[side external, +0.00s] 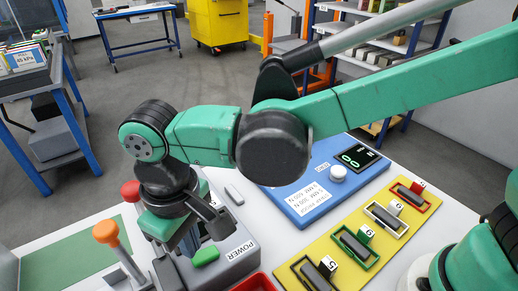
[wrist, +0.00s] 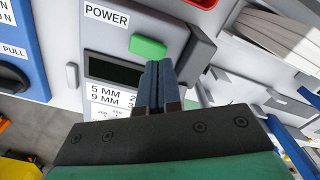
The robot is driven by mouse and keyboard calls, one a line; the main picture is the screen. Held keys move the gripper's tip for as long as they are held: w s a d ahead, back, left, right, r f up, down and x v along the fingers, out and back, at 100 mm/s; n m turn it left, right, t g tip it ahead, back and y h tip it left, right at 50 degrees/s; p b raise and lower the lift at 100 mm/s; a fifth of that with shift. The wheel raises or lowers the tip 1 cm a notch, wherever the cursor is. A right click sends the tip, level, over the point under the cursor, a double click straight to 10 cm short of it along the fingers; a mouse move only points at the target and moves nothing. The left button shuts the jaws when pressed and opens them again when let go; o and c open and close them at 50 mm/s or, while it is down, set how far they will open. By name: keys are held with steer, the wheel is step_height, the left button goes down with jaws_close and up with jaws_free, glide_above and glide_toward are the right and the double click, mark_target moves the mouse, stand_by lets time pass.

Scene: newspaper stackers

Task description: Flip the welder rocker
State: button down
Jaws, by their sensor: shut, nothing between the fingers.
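The welder is a grey box (side external: 238,262) marked POWER in the side view. It also shows in the wrist view (wrist: 97,40), with a dark display and a printed label below the POWER tag. Its green rocker (wrist: 148,48) is beside the POWER tag; in the side view the rocker (side external: 205,257) shows just right of my gripper. My gripper (wrist: 160,66) is shut and empty, its fingertips close to the rocker's lower edge in the wrist view. I cannot tell whether they touch it. In the side view the wrist partly hides the welder.
A blue unit (side external: 292,199) with a white knob and display stands behind. A yellow board (side external: 352,218) with several coloured frames lies to the right. An orange-knobbed lever (side external: 106,233) and a red knob (side external: 130,190) stand left. A red tray (side external: 256,283) is in front.

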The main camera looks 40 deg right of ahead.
steer(key=shift+f, duration=1.2)
stand_by(0.4)
steer(key=shift+r, duration=3.55)
steer(key=shift+w+d, duration=0.1)
steer(key=shift+d, duration=0.15)
steer(key=d+m+t, duration=0.6)
steer(key=d+t, duration=0.1)
steer(key=d, duration=1.9)
steer(key=shift+d+f, duration=0.15)
steer(key=shift+f, duration=0.1)
